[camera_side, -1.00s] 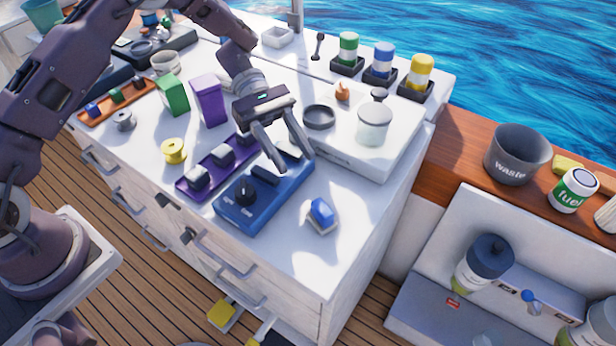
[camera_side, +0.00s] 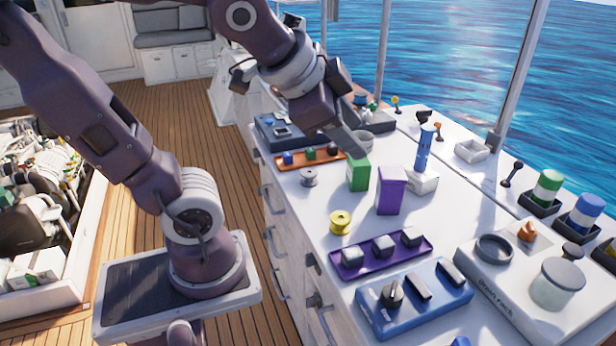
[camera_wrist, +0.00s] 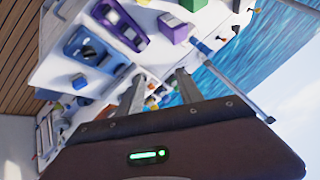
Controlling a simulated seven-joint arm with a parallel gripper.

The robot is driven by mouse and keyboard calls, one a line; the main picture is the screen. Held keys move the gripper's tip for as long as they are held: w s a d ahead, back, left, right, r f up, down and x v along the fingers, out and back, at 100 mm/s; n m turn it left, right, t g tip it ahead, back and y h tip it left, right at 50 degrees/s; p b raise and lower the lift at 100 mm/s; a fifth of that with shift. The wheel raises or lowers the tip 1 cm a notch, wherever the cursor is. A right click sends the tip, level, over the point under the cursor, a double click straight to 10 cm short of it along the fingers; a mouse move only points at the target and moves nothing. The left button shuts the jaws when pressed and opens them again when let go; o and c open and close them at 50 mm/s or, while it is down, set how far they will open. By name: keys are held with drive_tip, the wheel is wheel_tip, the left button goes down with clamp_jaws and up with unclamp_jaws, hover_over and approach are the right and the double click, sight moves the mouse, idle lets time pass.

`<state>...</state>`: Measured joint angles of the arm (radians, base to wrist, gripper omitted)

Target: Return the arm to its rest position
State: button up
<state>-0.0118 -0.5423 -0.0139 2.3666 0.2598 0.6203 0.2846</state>
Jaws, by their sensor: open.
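My arm (camera_side: 145,165) is folded up beside the white cabinet, with its end raised in the upper middle of the side view. In the wrist view my gripper (camera_wrist: 160,87) shows two grey fingers spread apart with nothing held between them. In the side view the gripper is seen poorly, as the wrist hides part of it. It appears above the far left end of the cabinet top, near the orange tray (camera_side: 326,160).
The cabinet top carries a green box (camera_side: 358,173), a purple box (camera_side: 390,190), a yellow spool (camera_side: 340,222), a purple tray (camera_side: 352,269) and a blue panel (camera_side: 425,310). An open bin of engine parts (camera_side: 40,215) lies at left. Wooden deck (camera_side: 150,95) is clear behind.

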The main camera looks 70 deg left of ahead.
drive_tip(key=s+d+f+n+g+h, duration=0.1)
drive_tip(key=s+d+f+n, duration=0.1)
drive_tip(key=s, duration=0.3)
drive_tip(key=s+d+f+n+g, duration=0.1)
drive_tip(key=s+f+n, duration=0.1)
drive_tip(key=s+n, duration=0.1)
drive_tip(key=shift+s+d+g+h, duration=0.3)
drive_tip(key=shift+s+d+h, duration=0.1)
drive_tip(key=shift+s, duration=0.45)
